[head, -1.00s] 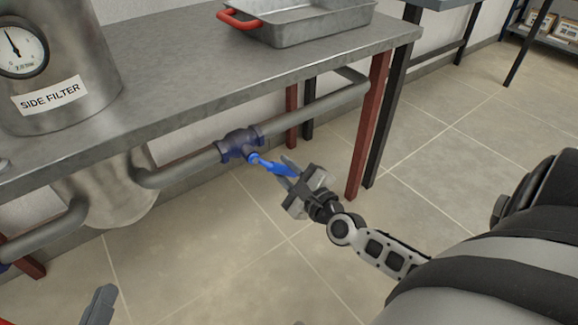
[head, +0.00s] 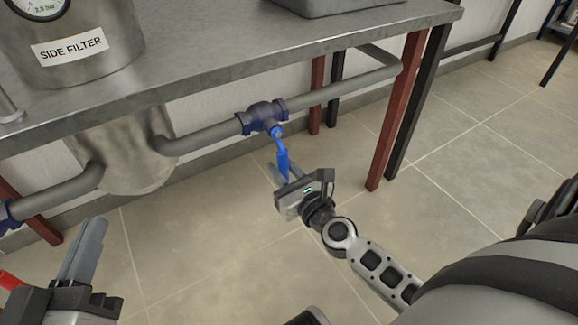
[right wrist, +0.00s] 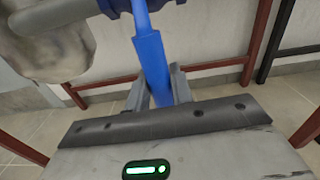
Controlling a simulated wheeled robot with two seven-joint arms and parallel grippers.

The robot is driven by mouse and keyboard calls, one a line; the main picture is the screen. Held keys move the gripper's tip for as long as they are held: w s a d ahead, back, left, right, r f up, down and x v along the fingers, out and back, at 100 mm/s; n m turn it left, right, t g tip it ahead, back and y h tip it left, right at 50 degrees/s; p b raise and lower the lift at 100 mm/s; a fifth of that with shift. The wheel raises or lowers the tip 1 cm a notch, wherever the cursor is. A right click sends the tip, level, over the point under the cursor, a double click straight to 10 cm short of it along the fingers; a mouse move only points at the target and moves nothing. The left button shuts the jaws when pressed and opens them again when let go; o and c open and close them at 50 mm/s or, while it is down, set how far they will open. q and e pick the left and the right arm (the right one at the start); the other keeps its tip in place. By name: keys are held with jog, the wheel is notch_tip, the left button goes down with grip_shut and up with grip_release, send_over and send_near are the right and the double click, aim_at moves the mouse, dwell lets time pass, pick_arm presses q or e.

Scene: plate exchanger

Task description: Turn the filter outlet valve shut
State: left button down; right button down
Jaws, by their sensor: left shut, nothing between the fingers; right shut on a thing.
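The filter outlet valve (head: 263,117) is a dark blue body on the grey pipe under the bench. Its bright blue lever handle (head: 281,151) points down and toward me, across the pipe line. My right gripper (head: 284,177) is shut on the end of the lever. In the right wrist view the lever (right wrist: 151,62) runs down between the fingers, and the valve body shows only at the top edge. My left gripper (head: 90,238) is shut and empty at the lower left, away from the valve. The side filter (head: 80,40) stands above, with its lower part below the bench.
The metal bench top (head: 220,68) overhangs the pipe. A red-brown bench leg (head: 398,110) stands right of the valve. The grey pipe (head: 200,138) runs on both sides of the valve. The tiled floor (head: 220,240) below is clear.

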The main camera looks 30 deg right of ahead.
pick_arm(q)
jog(key=shift+r, duration=0.1)
pick_arm(e)
jog(key=shift+a+f+m, duration=0.1)
jog(key=shift+a+m, duration=0.2)
jog(key=shift+a, duration=0.1)
jog(key=c, duration=1.2)
grip_release()
jog(key=shift+d, duration=0.1)
jog(key=shift+s, duration=0.1)
